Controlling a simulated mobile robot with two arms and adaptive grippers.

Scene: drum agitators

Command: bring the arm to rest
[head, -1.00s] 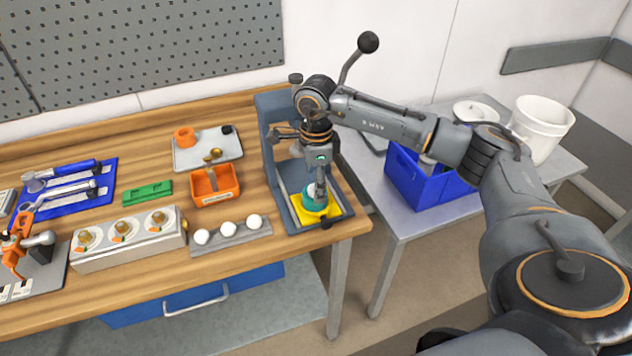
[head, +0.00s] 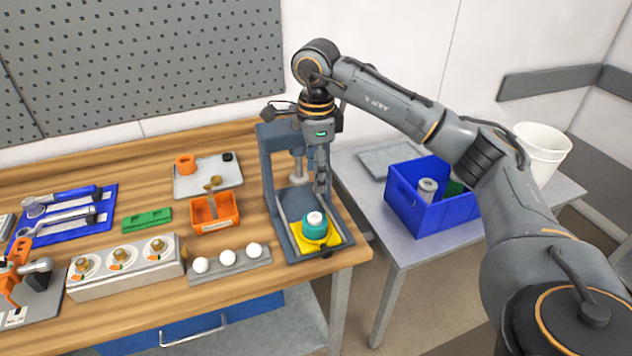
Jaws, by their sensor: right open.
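My right arm reaches in from the right over the bench. My right gripper (head: 321,172) is open, points down and is empty. It hangs above and slightly behind a teal round part with a white top (head: 315,224), apart from it in the picture. The teal part sits on a yellow pad (head: 321,241) at the front of a grey press-like stand (head: 268,150). The stand's upper part is partly hidden behind my gripper. My left gripper is not in view.
A blue bin (head: 432,215) holding a grey cylinder stands on the side table, with a white bucket (head: 543,145) behind. Left of the stand are an orange tray (head: 233,222), white balls on a grey strip (head: 230,263) and a block with brass knobs (head: 90,287). Space above the bench is clear.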

